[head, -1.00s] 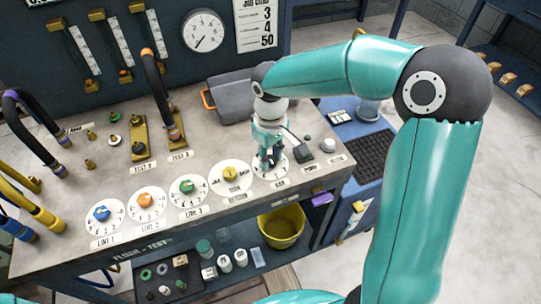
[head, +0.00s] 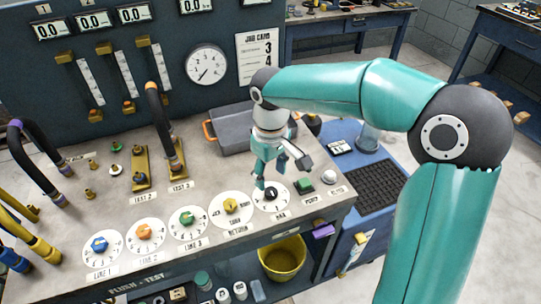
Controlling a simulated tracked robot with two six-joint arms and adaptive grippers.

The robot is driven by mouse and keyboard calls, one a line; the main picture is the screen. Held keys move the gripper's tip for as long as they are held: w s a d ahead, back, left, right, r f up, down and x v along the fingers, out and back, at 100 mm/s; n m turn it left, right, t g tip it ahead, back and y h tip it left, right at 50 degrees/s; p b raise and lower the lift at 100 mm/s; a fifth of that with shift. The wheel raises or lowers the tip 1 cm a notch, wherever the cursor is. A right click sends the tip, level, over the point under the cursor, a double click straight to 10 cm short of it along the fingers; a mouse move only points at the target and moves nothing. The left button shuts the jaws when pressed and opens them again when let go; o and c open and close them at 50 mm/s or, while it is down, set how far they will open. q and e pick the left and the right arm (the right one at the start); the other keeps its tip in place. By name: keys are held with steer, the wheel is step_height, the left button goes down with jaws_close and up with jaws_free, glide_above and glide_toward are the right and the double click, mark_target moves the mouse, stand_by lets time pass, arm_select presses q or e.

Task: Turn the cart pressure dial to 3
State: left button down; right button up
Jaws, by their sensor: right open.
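The rightmost dial on the bench top has a black knob (head: 271,192) on a white round scale (head: 282,203); its label seems to read BAR, fitting the pressure dial. The scale's figures and the knob's exact setting are too small to read. My right gripper (head: 281,172) is open and empty, just above and behind this knob. One finger points down close to the knob, and the other is spread to the right. I cannot tell whether the near finger touches the knob. My left gripper is not in view.
A yellow knob (head: 231,205) and a green knob (head: 187,218) stand left of the black one. A green button (head: 302,184) and a pale button (head: 330,177) are on its right. A grey case (head: 228,130) lies behind. A yellow bucket (head: 283,258) stands below.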

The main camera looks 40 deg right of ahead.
mark_target(270, 191)
step_height(270, 191, up, 6)
stand_by(0.7)
